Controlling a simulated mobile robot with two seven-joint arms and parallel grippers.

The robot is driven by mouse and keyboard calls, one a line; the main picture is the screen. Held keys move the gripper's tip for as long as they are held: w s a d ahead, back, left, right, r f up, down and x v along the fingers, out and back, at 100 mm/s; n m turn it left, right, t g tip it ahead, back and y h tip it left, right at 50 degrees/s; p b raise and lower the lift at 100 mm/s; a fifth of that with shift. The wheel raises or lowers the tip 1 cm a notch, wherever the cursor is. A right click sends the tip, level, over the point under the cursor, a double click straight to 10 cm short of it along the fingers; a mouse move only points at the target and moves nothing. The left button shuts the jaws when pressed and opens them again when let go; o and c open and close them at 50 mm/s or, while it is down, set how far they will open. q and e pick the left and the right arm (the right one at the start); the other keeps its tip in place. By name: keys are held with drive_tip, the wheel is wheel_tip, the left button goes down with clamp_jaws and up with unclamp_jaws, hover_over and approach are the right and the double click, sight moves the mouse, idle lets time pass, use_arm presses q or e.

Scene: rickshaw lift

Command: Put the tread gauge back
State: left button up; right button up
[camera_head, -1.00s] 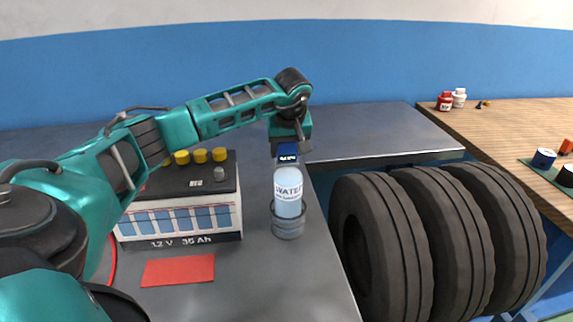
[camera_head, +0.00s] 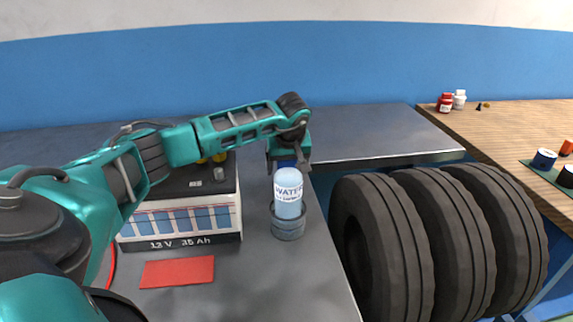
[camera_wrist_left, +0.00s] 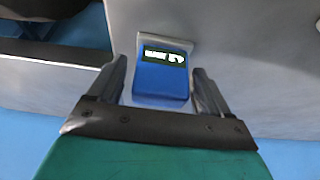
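The tread gauge (camera_wrist_left: 160,82) is a blue block with a dark display bearing white marks. In the left wrist view it lies between the two fingers of my left gripper (camera_wrist_left: 162,85), against a pale grey plate-like edge. The fingers stand apart, with a gap visible on each side of the gauge. In the head view, my left gripper (camera_head: 287,160) is behind the water bottle, and only a small blue part of the gauge (camera_head: 286,163) shows under it. The gripper and bottle hide the rest. My right gripper is not in view.
The water bottle (camera_head: 289,190) stands in a grey cup (camera_head: 288,226) just in front of the gauge. A car battery (camera_head: 185,220) and a red cloth (camera_head: 178,271) are to the left. Several tyres (camera_head: 440,240) are to the right. A wooden bench (camera_head: 500,120) is beyond.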

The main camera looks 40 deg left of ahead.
use_arm(q)
drive_tip(key=shift+o, duration=0.2)
drive_tip(key=shift+r, duration=0.25)
drive_tip(key=p+v, duration=0.1)
drive_tip(key=v, duration=1.1)
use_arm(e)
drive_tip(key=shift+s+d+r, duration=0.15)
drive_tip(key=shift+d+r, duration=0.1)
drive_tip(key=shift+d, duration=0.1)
use_arm(q)
drive_tip(key=shift+f, duration=0.1)
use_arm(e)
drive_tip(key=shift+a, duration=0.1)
